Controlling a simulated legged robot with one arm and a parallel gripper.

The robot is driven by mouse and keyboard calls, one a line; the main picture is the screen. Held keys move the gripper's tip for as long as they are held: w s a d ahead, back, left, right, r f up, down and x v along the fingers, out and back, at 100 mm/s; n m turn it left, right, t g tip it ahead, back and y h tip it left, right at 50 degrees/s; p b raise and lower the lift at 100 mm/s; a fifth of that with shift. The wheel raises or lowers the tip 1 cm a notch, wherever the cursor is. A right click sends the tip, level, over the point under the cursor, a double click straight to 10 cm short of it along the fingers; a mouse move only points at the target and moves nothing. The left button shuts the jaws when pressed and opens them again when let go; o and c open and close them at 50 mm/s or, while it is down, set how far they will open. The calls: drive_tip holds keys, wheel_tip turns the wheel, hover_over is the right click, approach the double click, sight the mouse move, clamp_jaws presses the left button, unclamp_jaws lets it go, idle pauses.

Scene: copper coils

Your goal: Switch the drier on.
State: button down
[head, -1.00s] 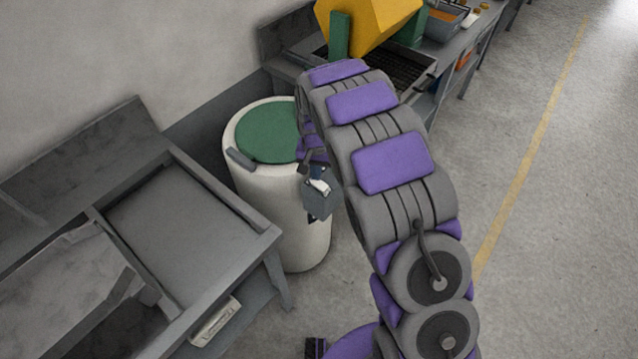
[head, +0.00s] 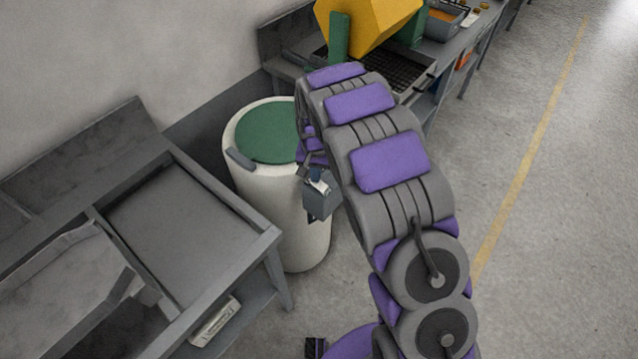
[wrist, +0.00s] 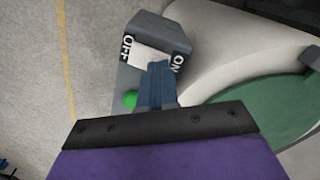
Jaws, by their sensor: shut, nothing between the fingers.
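The drier is a white drum (head: 290,225) with a green lid (head: 268,132), standing against the wall. A grey switch box (head: 318,203) is on its near right side, and it also shows in the wrist view (wrist: 170,32). The box has a white rocker (wrist: 146,55) between the labels OFF on the left and ON on the right. A bright green round lamp (wrist: 130,99) shows beside the fingers. My gripper (wrist: 160,66) is shut and empty, its blue fingertips over the ON-side part of the rocker, which they partly hide. In the head view my gripper (head: 316,174) is at the box.
A grey workbench (head: 185,215) with a raised back stands left of the drum. Another bench behind holds a yellow machine (head: 365,22) and a dark grate (head: 405,75). Open floor with a yellow line (head: 530,150) lies to the right.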

drive_tip(key=shift+f, duration=0.4)
drive_tip(key=shift+r, duration=0.1)
drive_tip(key=shift+r+p, duration=0.8)
drive_tip(key=shift+r, duration=0.95)
drive_tip(key=shift+r+p, duration=0.6)
drive_tip(key=shift+r, duration=1.05)
